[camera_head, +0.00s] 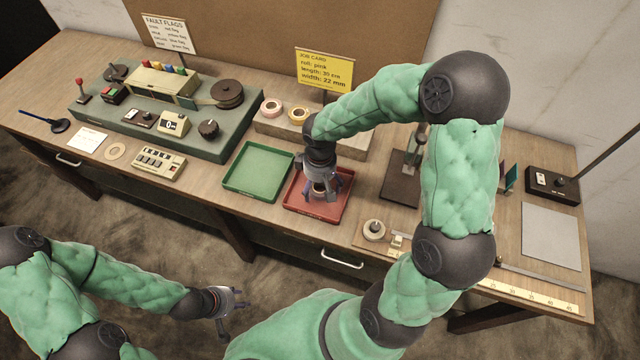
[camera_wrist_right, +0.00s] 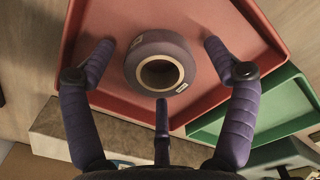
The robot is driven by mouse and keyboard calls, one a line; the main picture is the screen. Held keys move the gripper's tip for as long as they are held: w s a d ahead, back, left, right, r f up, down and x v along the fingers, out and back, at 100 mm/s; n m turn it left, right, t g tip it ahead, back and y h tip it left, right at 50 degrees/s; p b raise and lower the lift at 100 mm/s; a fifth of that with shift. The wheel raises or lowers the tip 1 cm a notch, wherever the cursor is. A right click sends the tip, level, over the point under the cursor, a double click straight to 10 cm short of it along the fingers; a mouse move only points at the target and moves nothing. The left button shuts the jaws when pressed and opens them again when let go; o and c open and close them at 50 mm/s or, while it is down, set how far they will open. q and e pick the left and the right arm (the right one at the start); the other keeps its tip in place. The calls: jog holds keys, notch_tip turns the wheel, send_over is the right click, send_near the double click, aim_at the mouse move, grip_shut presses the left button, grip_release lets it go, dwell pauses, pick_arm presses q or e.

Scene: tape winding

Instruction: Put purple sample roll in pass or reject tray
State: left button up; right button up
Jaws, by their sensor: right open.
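The purple sample roll (camera_wrist_right: 161,63) lies in the red tray (camera_wrist_right: 110,90), seen from above in the right wrist view. In the head view the roll (camera_head: 319,189) shows only partly beneath my right gripper, over the red tray (camera_head: 335,213). My right gripper (camera_wrist_right: 160,60) has its fingers spread around the roll, with visible gaps at the sides. The green tray (camera_head: 258,170) stands left of the red one and is empty. My left gripper (camera_head: 232,312) hangs in front of the table, away from the trays; its finger opening is too small to tell.
A winding machine (camera_head: 165,115) stands at the left back. Pink and yellow rolls (camera_head: 284,110) sit on a block behind the trays. A dark stand (camera_head: 402,175) is right of the red tray. A ruler strip (camera_head: 525,295) lies at the front right.

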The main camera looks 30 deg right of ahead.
pick_arm(q)
notch_tip(320, 180, up, 4)
jog(key=p, duration=0.4)
jog(key=shift+r, duration=0.2)
pick_arm(e)
notch_tip(320, 180, up, 12)
jog(key=shift+r, duration=0.15)
